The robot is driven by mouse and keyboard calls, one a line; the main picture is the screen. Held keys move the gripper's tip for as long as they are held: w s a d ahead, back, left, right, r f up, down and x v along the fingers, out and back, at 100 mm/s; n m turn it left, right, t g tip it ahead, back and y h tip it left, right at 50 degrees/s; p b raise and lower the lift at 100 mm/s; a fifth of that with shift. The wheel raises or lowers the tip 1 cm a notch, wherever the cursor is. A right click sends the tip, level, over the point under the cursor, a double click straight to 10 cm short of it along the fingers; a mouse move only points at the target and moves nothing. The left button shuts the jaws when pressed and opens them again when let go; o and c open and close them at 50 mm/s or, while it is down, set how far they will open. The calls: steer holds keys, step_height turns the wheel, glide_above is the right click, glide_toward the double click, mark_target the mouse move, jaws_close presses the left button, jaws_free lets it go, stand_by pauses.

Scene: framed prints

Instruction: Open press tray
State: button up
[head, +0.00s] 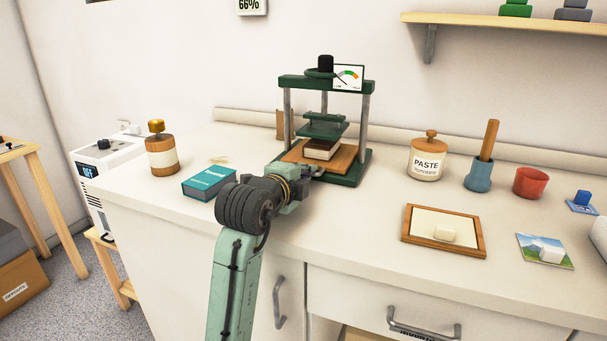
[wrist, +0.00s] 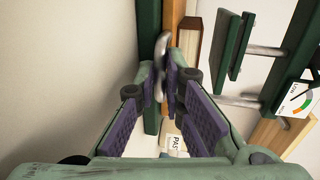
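The green press (head: 365,130) stands on the counter. Its wooden tray (head: 345,158) lies low between the posts, with a small brown book (head: 322,149) on it. The tray's metal handle (head: 318,173) is on the near side; it also shows in the wrist view (wrist: 162,45). My gripper (head: 304,178) is at the handle. In the wrist view, its purple-padded fingers (wrist: 162,78) close in on both sides of the handle and appear to touch it. The press plate is raised above the book.
A teal book (head: 208,183) and a brass-topped jar (head: 161,155) stand to the left of my arm. A paste jar (head: 425,162), a framed board (head: 443,238) and cups are to the right. The counter front between my arm and the board is clear.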

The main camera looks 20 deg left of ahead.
jaws_close()
stand_by(0.4)
